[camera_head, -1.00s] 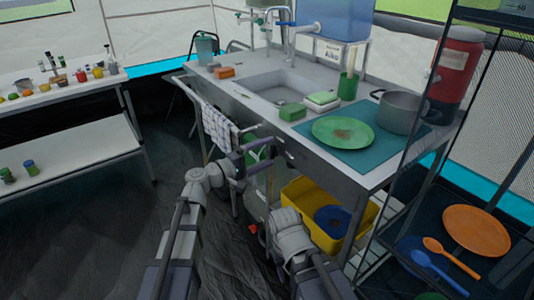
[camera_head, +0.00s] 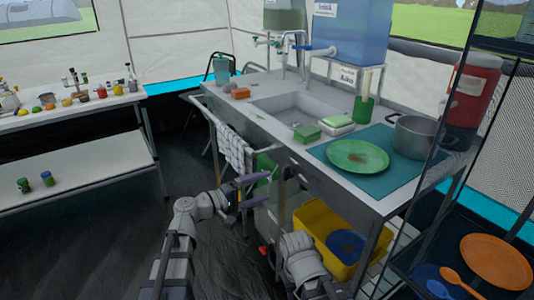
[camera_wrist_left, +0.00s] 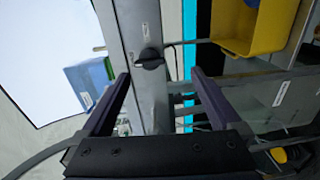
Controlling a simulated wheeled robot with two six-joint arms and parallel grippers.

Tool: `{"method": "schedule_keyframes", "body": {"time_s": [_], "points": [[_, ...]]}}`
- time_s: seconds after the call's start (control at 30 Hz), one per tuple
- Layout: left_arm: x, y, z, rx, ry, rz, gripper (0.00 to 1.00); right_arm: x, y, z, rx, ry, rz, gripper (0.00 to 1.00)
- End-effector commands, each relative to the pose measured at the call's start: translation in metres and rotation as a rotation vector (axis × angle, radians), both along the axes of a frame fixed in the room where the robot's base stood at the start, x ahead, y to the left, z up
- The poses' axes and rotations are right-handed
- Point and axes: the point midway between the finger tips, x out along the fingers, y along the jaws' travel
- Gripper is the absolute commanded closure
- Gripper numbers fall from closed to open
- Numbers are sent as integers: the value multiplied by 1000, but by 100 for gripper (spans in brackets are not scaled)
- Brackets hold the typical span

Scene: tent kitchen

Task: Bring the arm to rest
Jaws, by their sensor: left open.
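My left arm (camera_head: 184,228) reaches up from the bottom of the head view. Its gripper (camera_head: 268,190) is open, with nothing between its two dark fingers. It is in front of the sink counter (camera_head: 330,184), below the counter's edge and near the hanging checked towel (camera_head: 232,146). The left wrist view shows the two fingers of this gripper (camera_wrist_left: 161,76) wide apart, with the counter front and a dark knob (camera_wrist_left: 150,59) beyond them. A link of my right arm (camera_head: 300,258) shows at the bottom of the head view. The right gripper is not visible.
On the counter are a green plate (camera_head: 357,155), a pot (camera_head: 413,136) and sponges. A yellow bin (camera_head: 312,224) sits low under it. A rack holding an orange plate (camera_head: 495,262) stands at right. A side table (camera_head: 70,118) is at left, with open dark floor before it.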

Motion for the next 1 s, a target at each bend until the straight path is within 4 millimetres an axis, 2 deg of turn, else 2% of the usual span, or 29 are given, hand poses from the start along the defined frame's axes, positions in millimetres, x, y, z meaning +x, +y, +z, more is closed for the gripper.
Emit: {"method": "schedule_keyframes", "body": {"time_s": [0.13,0.23,0.33,0.4,0.5,0.63,0.8,0.9,1.0], "points": [[-28,-16,-50,248,45,-91,3,0,0,0,0,0,0,50],[-54,-16,-95,471,93,-171,3,0,0,0,0,0,0,50],[-79,-4,-135,694,149,-244,3,0,0,0,0,0,0,50],[-96,10,-158,844,192,-289,3,0,0,0,0,0,0,50],[-117,35,-182,1036,251,-341,3,0,0,0,0,0,0,50],[-139,67,-199,1247,324,-388,3,0,0,0,0,0,0,50],[-163,110,-207,1486,416,-427,3,0,0,0,0,0,0,50],[-172,78,-207,1514,380,-509,3,0,0,0,0,0,0,50],[-183,55,-207,1549,355,-576,3,0,0,0,0,0,0,50]]}}
